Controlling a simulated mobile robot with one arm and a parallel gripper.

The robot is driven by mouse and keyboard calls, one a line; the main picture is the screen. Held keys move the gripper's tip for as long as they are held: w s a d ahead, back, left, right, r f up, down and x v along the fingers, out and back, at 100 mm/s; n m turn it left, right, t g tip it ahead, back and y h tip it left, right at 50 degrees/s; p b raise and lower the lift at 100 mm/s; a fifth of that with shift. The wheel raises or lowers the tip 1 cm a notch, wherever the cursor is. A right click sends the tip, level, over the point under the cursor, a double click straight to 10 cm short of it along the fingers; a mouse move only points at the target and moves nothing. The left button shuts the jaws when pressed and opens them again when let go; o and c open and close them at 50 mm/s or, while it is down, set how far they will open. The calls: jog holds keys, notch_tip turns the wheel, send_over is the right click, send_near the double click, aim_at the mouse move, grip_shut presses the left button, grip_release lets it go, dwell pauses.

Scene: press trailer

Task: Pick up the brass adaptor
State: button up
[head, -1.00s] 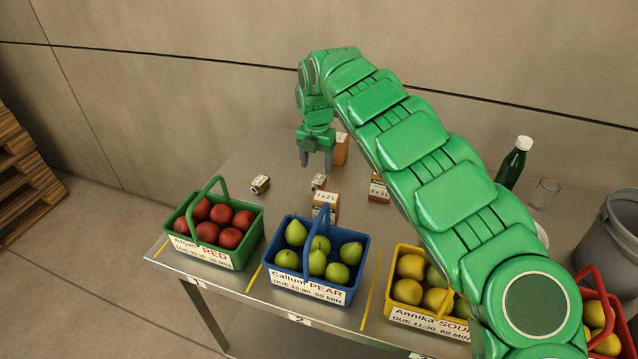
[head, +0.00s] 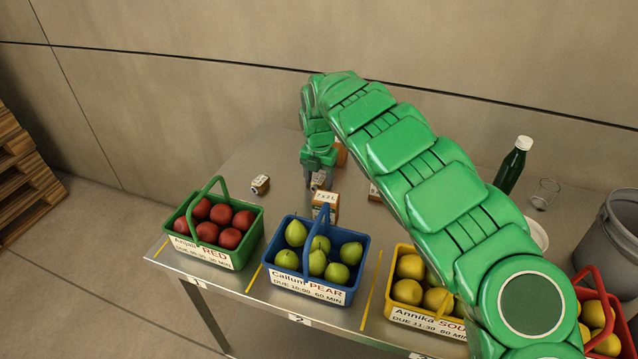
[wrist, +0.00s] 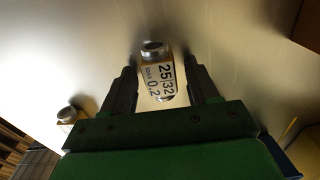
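A small fitting with metal ends and a pale label reading "25|32" and "0.2" (wrist: 157,78) stands between my fingers in the wrist view; I take it for the adaptor. In the head view this adaptor (head: 319,182) is partly hidden by my fingers, behind the blue basket. My gripper (head: 317,179) is low over the table and points down. In the wrist view my gripper (wrist: 160,80) is open, with one finger on each side of the fitting and gaps showing. A second, similar fitting (head: 260,184) lies to the left, also in the wrist view (wrist: 68,115).
A small carton (head: 325,206) stands just in front of the adaptor, and another (head: 341,154) behind my gripper. Green (head: 252,239), blue (head: 361,248) and yellow (head: 398,250) fruit baskets line the front edge. A green bottle (head: 513,166) and glass (head: 545,193) stand right. The table's back left is clear.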

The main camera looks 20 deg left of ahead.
aim_at(319, 179)
jog(key=c, duration=1)
jog(key=shift+r, duration=1.5)
jog(key=shift+s+d+r, duration=0.35)
jog(key=shift+s+r, duration=0.2)
jog(key=shift+r, duration=0.3)
jog(key=shift+s+d+r, duration=0.35)
jog(key=shift+s+r, duration=0.2)
jog(key=shift+r, duration=0.25)
jog(key=s+d+r, duration=0.1)
jog(key=s+r, duration=0.1)
jog(key=s, duration=0.1)
jog(key=s+d+r, duration=0.4)
jog(key=s, duration=0.1)
jog(key=shift+s+r, duration=0.1)
jog(key=shift+s, duration=0.2)
jog(key=shift+s+d+r, duration=0.25)
jog(key=shift+s+d, duration=0.15)
jog(key=shift+s, duration=0.25)
